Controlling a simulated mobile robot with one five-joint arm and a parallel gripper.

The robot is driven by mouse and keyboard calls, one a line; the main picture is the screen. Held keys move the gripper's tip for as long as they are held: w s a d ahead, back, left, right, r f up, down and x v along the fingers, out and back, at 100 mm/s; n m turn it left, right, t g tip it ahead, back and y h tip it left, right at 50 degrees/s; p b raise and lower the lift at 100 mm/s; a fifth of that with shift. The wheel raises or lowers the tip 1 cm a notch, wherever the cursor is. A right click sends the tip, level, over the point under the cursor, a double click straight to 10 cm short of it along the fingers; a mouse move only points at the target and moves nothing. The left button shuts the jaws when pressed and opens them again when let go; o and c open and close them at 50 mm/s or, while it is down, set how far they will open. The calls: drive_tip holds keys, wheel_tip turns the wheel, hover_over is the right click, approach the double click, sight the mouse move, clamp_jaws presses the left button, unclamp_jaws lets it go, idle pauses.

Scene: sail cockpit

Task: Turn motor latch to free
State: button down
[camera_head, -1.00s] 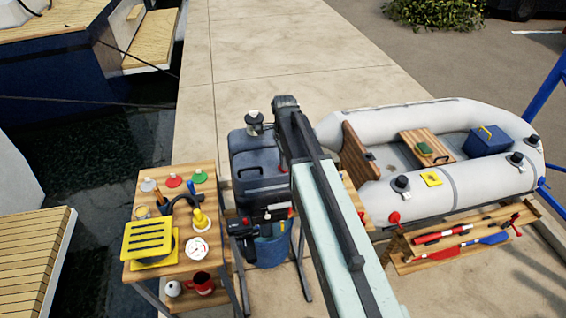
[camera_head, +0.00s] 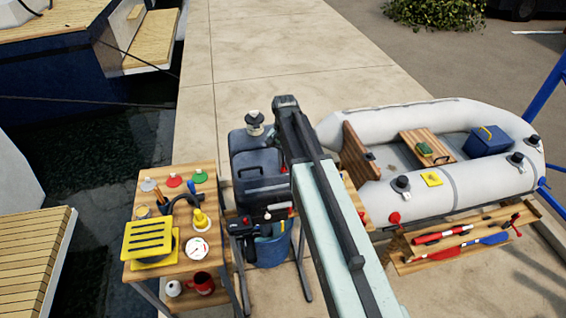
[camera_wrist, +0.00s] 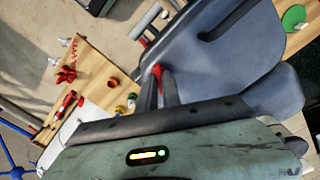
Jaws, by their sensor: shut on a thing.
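The outboard motor (camera_head: 262,188), with a dark blue-grey cowl, is mounted on a stand beside the tool table in the head view. Its cowl (camera_wrist: 225,55) fills the upper right of the wrist view. A small red piece (camera_wrist: 157,72), seemingly the motor latch, shows at the cowl's edge. My gripper (camera_wrist: 160,84) is shut on this red piece, its dark fingers hiding part of it. The exact angle of the latch cannot be told.
A wooden table (camera_head: 150,272) with a yellow slotted piece, a gauge and coloured discs stands left of the motor. A blue bucket (camera_head: 270,250) is below the motor. A grey inflatable boat (camera_head: 440,115) and a rack with paddles (camera_head: 440,262) are at right. The dock behind is clear.

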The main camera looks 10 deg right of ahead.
drive_tip(key=n, duration=0.6)
drive_tip(key=shift+n, duration=0.3)
idle(0.4)
drive_tip(key=c, duration=1.5)
unclamp_jaws()
drive_tip(key=shift+r, duration=0.1)
wheel_tip(320, 180, up, 8)
drive_tip(key=p, duration=0.8)
drive_tip(key=shift+f, duration=0.2)
